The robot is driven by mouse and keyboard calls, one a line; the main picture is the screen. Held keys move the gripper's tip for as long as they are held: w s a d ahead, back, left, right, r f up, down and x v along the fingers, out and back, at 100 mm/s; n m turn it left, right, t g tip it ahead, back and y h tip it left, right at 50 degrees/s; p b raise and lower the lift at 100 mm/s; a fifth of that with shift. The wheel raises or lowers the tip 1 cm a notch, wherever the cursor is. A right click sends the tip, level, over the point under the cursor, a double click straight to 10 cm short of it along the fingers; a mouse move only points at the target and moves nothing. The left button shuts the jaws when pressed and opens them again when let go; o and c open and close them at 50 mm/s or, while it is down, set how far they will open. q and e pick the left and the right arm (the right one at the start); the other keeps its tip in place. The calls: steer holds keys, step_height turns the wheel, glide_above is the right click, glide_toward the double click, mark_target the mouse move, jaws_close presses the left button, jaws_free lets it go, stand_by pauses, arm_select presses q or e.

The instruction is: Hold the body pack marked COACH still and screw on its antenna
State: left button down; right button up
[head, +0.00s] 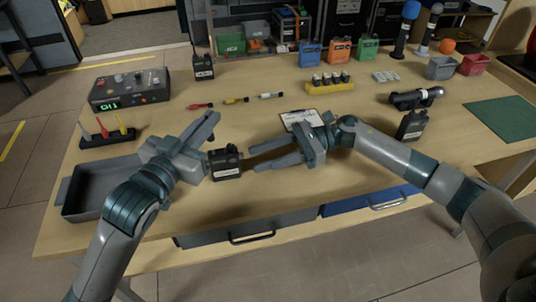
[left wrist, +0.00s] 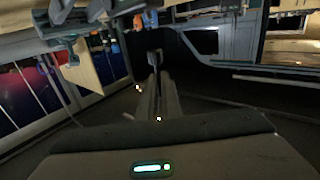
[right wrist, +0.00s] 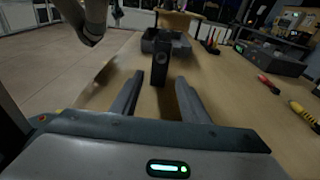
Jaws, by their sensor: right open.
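A small black body pack (head: 225,163) stands upright on the near part of the table, between my two grippers; its label is too small to read. It also shows in the right wrist view (right wrist: 162,62), just beyond my fingertips. My right gripper (head: 256,158) is open and empty, its fingers pointing left at the pack without closing on it. My left gripper (head: 213,124) is above and left of the pack, fingers pointing away from me. Its fingers look close together in the left wrist view (left wrist: 155,75); I cannot tell whether something thin is between them. No separate antenna is identifiable.
Other black packs stand at the back (head: 203,68) and at the right (head: 412,125). A grey tray (head: 75,210) is at the left. A stand with coloured sticks (head: 105,135), a control box (head: 130,90) and a clipboard (head: 300,119) lie around. The near right table is clear.

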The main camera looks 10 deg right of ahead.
mark_target(232, 166)
steer(key=shift+a+f, duration=0.2)
steer(key=shift+a, duration=1.2)
steer(key=shift+a+f, duration=0.2)
steer(key=shift+a, duration=1.25)
steer(key=shift+a+f, duration=0.2)
steer(key=shift+a, duration=1.2)
steer(key=c, duration=1)
